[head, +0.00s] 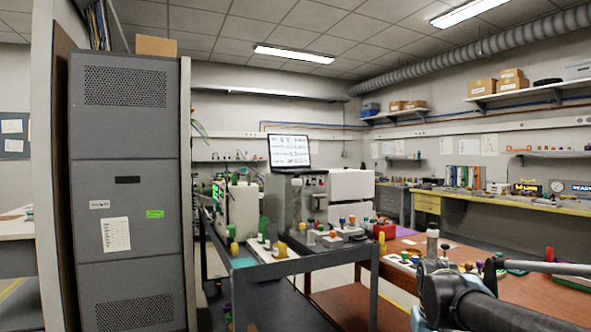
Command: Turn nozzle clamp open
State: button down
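I cannot make out the nozzle clamp at this distance. A grey instrument box (283,206) with a front panel stands on the middle bench, with an open laptop (289,151) on top. A white box unit (351,196) stands to its right. A smaller instrument with green lights (236,207) stands to its left. Which of these carries the clamp, I cannot tell. Part of my arm shows at the bottom right, in front of the red-brown table and well apart from the instruments. My gripper's fingers are not visible.
A dark-framed cart (290,266) holding several small coloured parts stands before the instruments. A red-brown table (470,262) with more parts fills the right. A tall grey cabinet (124,235) blocks the left. A yellow-edged bench (506,200) runs along the back right.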

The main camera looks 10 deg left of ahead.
aim_at(342, 220)
jog(key=z, duration=0.05)
jog(key=k, duration=1.2)
jog(key=u, duration=0.65)
jog(key=i, duration=2.45)
jog(key=z, duration=0.65)
